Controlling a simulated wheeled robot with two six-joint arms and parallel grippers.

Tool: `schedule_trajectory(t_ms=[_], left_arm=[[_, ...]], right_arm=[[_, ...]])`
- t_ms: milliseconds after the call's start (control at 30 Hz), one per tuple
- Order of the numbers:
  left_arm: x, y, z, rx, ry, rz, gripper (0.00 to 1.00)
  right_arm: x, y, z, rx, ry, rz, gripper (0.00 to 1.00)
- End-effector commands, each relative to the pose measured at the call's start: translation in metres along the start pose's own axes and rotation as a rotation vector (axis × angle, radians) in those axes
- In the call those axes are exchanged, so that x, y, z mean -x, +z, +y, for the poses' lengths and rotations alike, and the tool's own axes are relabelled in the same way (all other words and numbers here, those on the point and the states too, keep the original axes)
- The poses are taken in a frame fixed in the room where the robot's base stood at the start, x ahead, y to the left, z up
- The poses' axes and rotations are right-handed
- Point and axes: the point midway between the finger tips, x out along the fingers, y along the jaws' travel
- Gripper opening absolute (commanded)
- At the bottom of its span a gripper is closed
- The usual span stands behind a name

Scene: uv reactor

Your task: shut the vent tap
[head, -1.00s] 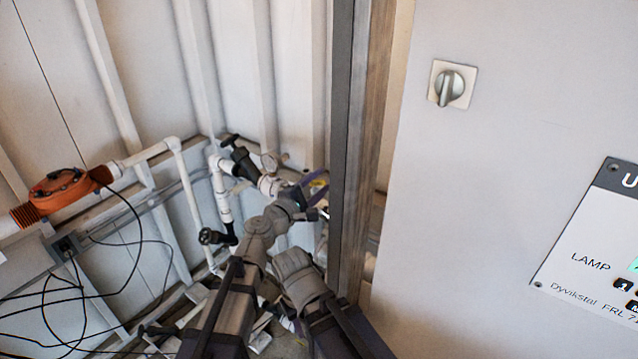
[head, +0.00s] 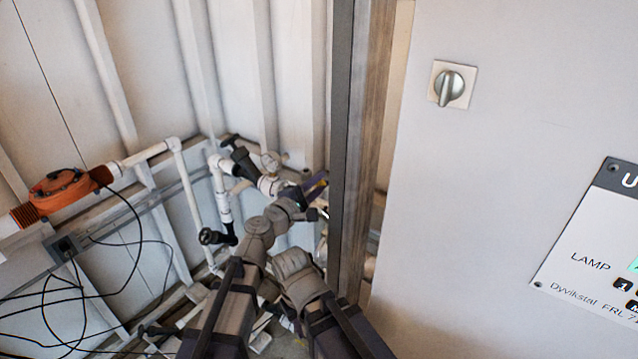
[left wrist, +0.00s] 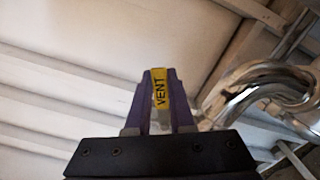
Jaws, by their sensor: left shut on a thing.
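The vent tap's yellow lever, marked VENT (left wrist: 160,90), stands upright between the purple fingers of my left gripper (left wrist: 159,78) in the left wrist view. The fingers are shut on it. In the head view my left gripper (head: 317,187) is beside the dark post, at the right end of the pipework. The tap itself is hidden there behind the gripper and the post. My right gripper is not seen.
A dark post (head: 345,120) stands close right of my left gripper. White pipes (head: 218,185) with black-handled valves and an orange unit (head: 66,188) are on the left. A shiny curved pipe (left wrist: 245,95) is right of the fingers. A grey panel with a knob (head: 449,87) fills the right.

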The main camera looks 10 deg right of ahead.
Motion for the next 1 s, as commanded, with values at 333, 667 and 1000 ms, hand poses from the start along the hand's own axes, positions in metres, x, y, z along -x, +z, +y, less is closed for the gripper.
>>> schedule_trajectory(t_ms=[333, 667, 1000], left_arm=[[0.0, 0.0, 0.0, 0.0, 0.0, 0.0, 0.0], [0.0, 0.0, 0.0, 0.0, 0.0, 0.0, 0.0], [0.0, -0.003, -0.018, -0.217, 0.0, 0.0, 0.0]], right_arm=[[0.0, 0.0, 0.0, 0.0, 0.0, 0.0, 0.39], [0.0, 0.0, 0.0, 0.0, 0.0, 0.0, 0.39], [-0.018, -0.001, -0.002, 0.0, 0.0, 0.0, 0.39]])
